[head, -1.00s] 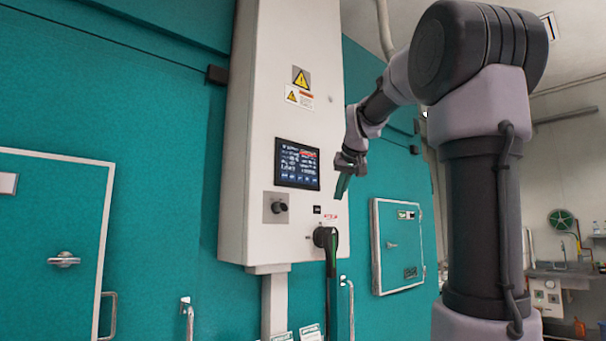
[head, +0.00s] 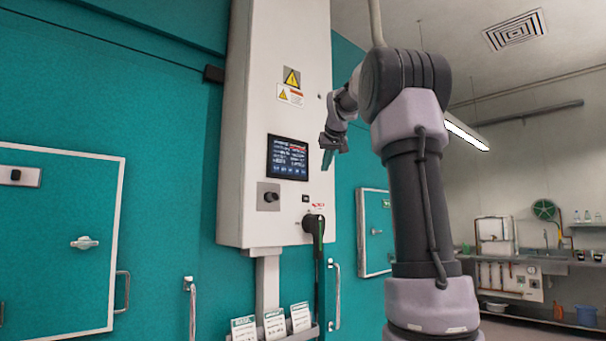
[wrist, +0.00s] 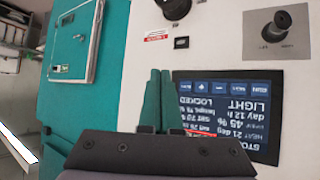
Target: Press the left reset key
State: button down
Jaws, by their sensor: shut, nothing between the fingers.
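The control box carries a dark touchscreen (head: 288,158), which also shows upside down in the wrist view (wrist: 240,115). A row of small blue keys (wrist: 220,87) runs along the screen's lower edge, appearing at its top in the wrist view. I cannot read which is the left reset key. My gripper (head: 327,160) is shut and empty, its teal fingers just right of the screen in the head view. In the wrist view the fingers (wrist: 158,98) stand beside the screen's edge and hide a little of that area. Contact with the panel cannot be told.
Below the screen are a black knob on a grey plate (head: 268,197) and a larger black rotary handle (head: 314,225). A holder with leaflets (head: 273,325) hangs underneath. Teal chamber doors (head: 60,235) stand left. A sink bench (head: 540,265) is far right.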

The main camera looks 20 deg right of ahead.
jog(key=shift+w+a, duration=0.45)
jog(key=shift+w, duration=0.75)
jog(key=shift+w+a, duration=0.4)
jog(key=shift+w, duration=0.75)
jog(key=shift+w+a, duration=0.45)
jog(key=shift+w, duration=0.75)
jog(key=shift+w, duration=0.1)
jog(key=shift+w+a, duration=0.15)
jog(key=shift+w, duration=0.15)
jog(key=shift+w+a, duration=0.1)
jog(key=shift+w, duration=0.2)
jog(key=shift+s, duration=0.1)
jog(key=shift+s+d, duration=0.25)
jog(key=shift+s, duration=0.35)
jog(key=s, duration=0.1)
jog(key=s+d, duration=0.1)
jog(key=s, duration=0.2)
jog(key=shift+s+d, duration=0.35)
